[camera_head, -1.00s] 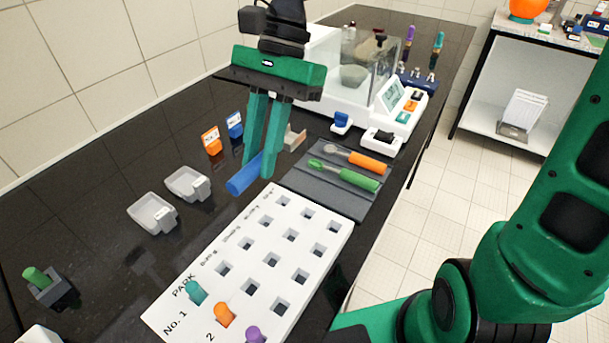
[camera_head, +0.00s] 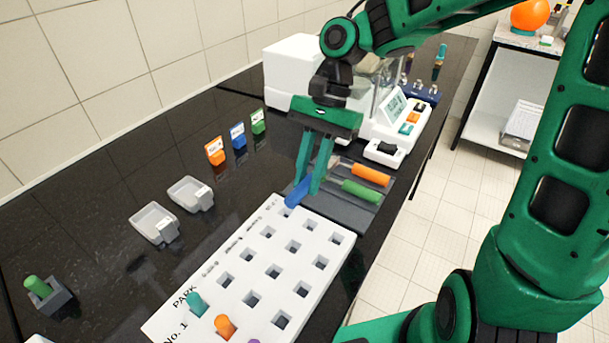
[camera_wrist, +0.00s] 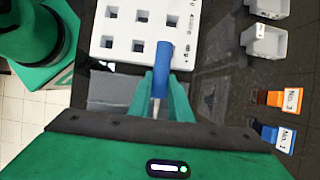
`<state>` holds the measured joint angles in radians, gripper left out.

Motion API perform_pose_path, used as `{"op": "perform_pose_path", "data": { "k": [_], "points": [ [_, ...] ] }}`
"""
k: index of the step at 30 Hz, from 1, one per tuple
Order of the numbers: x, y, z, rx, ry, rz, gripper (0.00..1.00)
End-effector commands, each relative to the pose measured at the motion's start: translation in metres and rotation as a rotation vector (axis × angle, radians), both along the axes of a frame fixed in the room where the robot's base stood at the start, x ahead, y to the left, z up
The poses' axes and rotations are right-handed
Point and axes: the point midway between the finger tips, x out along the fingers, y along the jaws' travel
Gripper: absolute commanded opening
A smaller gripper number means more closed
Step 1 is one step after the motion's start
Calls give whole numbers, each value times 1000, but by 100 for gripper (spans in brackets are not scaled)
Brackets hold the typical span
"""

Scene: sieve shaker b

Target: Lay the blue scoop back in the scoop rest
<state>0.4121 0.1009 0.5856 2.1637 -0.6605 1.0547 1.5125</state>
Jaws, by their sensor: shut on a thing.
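My gripper (camera_head: 308,188) is shut on the blue scoop (camera_head: 297,193). The scoop's blue handle also shows between the fingers in the wrist view (camera_wrist: 163,68); its far end is hidden by the gripper. The scoop rest is a dark grey slab (camera_head: 345,208) on the black bench, partly behind the gripper. An orange-handled scoop (camera_head: 371,175) and a green-handled scoop (camera_head: 362,191) lie on it. The blue scoop is over the left part of the rest, by the white board's far edge. I cannot tell whether it touches the rest.
The white peg board (camera_head: 255,270) with square holes and several pegs lies in front. Two grey trays (camera_head: 190,194) and small coloured label cards (camera_head: 238,136) stand left. A white balance (camera_head: 398,130) stands behind the rest. A green-topped block (camera_head: 45,293) is at far left.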

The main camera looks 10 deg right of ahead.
Motion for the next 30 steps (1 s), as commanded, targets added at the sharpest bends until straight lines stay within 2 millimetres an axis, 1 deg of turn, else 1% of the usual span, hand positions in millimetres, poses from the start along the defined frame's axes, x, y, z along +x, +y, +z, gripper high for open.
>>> {"op": "perform_pose_path", "data": {
  "k": [2, 10, 26, 27, 29, 30],
  "points": [
    [0, 0, -4, -1, 0, 1, 0],
    [0, 0, -5, -1, -2, 2, 0],
    [0, 1, -17, -1, -1, 2, 0],
    [0, 1, -16, -1, -1, 2, 20],
    [0, 1, -16, 0, -1, 2, 34],
    [0, 1, -16, 0, -1, 2, 37]
  ]
}}
